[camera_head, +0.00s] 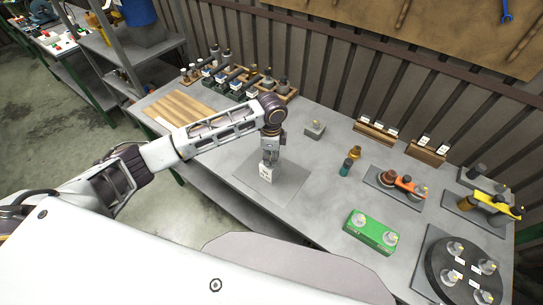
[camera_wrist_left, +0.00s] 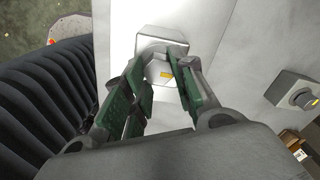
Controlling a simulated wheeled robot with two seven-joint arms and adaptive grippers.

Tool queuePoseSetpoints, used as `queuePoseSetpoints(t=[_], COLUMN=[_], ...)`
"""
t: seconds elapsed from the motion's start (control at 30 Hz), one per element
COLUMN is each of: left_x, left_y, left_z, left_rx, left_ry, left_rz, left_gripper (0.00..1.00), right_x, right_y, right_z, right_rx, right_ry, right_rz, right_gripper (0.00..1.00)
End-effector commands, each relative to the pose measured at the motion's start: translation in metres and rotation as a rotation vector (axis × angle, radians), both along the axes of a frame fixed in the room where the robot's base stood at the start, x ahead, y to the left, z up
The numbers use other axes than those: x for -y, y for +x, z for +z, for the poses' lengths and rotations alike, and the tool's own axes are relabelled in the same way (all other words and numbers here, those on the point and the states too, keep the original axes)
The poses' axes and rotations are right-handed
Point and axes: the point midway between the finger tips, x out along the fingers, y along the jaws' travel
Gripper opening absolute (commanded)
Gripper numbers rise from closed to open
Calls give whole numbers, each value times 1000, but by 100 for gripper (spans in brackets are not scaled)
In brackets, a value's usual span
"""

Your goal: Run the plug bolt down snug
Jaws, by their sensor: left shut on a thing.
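My left gripper (camera_head: 271,152) points down over a small pale block (camera_head: 266,174) with dark lettering on its front. The block stands on a flat grey plate on the table. In the left wrist view, the green-padded fingers of my left gripper (camera_wrist_left: 158,72) are closed around a grey hex-shaped head, the plug bolt (camera_wrist_left: 158,68), on top of the block (camera_wrist_left: 160,36). A small yellow mark shows on the bolt. The fingers hide its sides, and I cannot tell how deep it sits. My right gripper is out of view.
A grey block with a knob (camera_head: 315,129) stands behind and right of the gripper. A green box (camera_head: 370,232) and a dark round turntable (camera_head: 438,268) are at the right. A rack of tools (camera_head: 240,82) and a wooden board (camera_head: 178,108) are at the back left.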

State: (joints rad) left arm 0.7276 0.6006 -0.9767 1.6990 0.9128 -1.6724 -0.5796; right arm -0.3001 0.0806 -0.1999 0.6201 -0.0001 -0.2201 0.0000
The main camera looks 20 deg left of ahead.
Motion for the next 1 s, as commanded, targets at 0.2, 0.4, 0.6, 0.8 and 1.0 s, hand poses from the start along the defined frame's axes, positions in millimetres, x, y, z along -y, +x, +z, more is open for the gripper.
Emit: queuePoseSetpoints(t=[0.2, 0.4, 0.6, 0.8, 1.0], left_x=[0, 0, 0, 0, 0], left_y=[0, 0, 0, 0, 0], left_z=[1, 1, 1, 1, 1], left_rx=[2, 2, 1, 1, 1], left_ry=[0, 0, -1, -1, -1], left_rz=[-95, -132, -137, -137, -136], left_gripper=[3, 3, 3, 3, 48], right_x=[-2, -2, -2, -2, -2], right_y=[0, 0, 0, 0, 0], right_z=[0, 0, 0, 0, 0], right_rx=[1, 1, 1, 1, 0], right_ry=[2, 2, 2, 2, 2], right_rz=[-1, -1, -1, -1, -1], right_gripper=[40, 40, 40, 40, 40])
